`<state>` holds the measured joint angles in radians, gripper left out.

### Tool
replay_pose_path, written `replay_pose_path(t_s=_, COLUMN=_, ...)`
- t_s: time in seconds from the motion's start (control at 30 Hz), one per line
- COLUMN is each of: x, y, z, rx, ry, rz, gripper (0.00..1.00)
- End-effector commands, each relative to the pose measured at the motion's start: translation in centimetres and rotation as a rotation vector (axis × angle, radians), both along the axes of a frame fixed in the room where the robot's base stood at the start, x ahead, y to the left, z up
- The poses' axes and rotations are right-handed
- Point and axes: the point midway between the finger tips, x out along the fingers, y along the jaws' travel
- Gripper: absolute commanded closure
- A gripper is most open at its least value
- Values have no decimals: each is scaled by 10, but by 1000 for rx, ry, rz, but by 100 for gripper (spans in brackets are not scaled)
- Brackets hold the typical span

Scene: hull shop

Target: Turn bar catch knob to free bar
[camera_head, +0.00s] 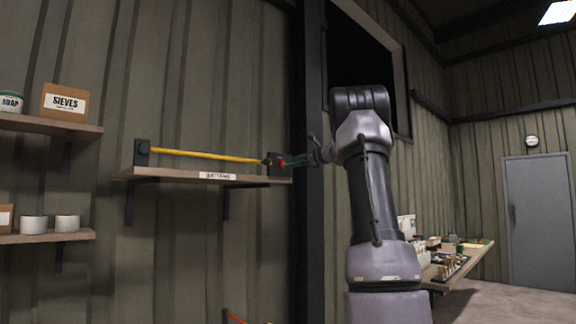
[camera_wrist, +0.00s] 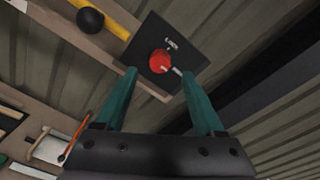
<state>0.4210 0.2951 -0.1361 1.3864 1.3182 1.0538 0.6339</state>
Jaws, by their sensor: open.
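The bar catch knob (camera_wrist: 160,62) is red and sits on a dark square plate (camera_wrist: 182,48) at the right end of a wall shelf. It also shows in the head view (camera_head: 282,163). A yellow bar (camera_head: 205,155) runs along the shelf front from a dark bracket (camera_head: 142,152) on the left to the catch. In the wrist view, the bar (camera_wrist: 110,18) has a black ball (camera_wrist: 90,21) near its end. My gripper (camera_wrist: 164,80) is open, its two green fingers apart. The knob appears just beyond and between the fingertips; contact cannot be told.
The labelled shelf (camera_head: 235,181) lies under the bar. Other shelves (camera_head: 50,124) with a SIEVES box (camera_head: 64,102) and white pots (camera_head: 67,223) are at left. A dark post (camera_head: 310,230) stands right of the catch. A cluttered table (camera_head: 465,263) is at lower right.

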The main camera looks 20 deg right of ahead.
Motion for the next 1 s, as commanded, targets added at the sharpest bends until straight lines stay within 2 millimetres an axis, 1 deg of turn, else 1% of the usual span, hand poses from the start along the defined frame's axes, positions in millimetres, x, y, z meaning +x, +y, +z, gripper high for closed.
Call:
replay_pose_path(t_s=0.03, x=-11, y=-4, z=1, rx=0, ry=-1, rz=-3, gripper=29)
replay_pose_path(t_s=0.1, x=-24, y=-10, z=3, rx=0, ry=-1, rz=-3, gripper=29)
replay_pose_path(t_s=0.2, x=-39, y=-14, z=3, rx=1, ry=0, rz=-2, gripper=29)
replay_pose_path(t_s=0.33, x=-51, y=-19, z=3, rx=1, ry=1, rz=-1, gripper=29)
replay_pose_path(t_s=0.5, x=-56, y=-20, z=4, rx=0, ry=2, rz=0, gripper=29)
replay_pose_path(t_s=0.9, x=-56, y=-20, z=4, rx=1, ry=1, rz=1, gripper=29)
replay_pose_path(t_s=0.97, x=-57, y=-18, z=4, rx=-5, ry=3, rz=3, gripper=29)
replay_pose_path(t_s=1.0, x=-59, y=-12, z=3, rx=-18, ry=5, rz=9, gripper=29)
